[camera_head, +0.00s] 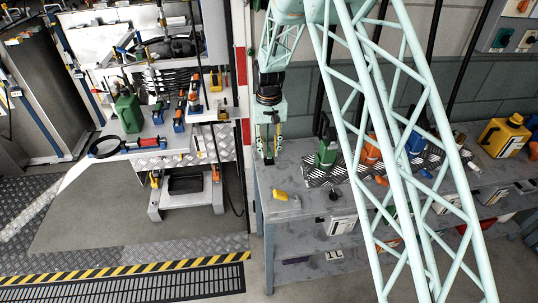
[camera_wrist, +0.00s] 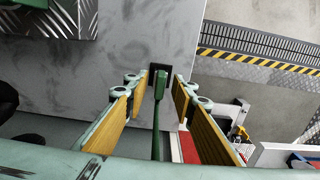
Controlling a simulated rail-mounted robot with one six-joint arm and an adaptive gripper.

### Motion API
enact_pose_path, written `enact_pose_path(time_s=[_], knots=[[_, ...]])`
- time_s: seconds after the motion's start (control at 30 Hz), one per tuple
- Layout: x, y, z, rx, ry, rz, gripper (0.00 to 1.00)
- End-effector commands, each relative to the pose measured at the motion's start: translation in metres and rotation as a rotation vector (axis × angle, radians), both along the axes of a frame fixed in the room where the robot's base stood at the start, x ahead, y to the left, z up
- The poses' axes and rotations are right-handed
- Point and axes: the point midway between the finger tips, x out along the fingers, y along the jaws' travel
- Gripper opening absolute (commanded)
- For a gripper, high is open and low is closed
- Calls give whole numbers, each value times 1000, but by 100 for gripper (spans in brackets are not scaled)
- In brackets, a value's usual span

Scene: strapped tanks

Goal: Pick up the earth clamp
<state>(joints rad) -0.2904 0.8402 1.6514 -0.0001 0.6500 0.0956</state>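My gripper (camera_head: 268,158) points down over the left end of the grey workbench (camera_head: 300,178). In the wrist view its two yellow-padded fingers (camera_wrist: 160,88) stand apart. A slim green piece with a dark, blocky end (camera_wrist: 158,105) lies between them, with a gap visible on each side; it looks like the earth clamp, though its full shape is hidden. It seems to be at the bench's edge. In the head view the gripper covers it and I cannot make it out.
On the bench, a yellow item (camera_head: 281,196) lies right of my gripper. A green can (camera_head: 326,155), an orange container (camera_head: 371,150) and a yellow canister (camera_head: 503,136) stand further right. A second bench with tools (camera_head: 163,158) is at left. The striped floor (camera_head: 150,268) is clear.

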Motion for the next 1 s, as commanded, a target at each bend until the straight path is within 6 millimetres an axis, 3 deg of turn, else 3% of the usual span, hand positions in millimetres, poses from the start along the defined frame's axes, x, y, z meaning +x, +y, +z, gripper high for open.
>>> enact_pose_path(time_s=[0.2,0.47,1.0], knots=[[0,0,0,0,0,0,23],[0,0,0,0,0,0,0],[0,0,7,0,-1,0,0]])
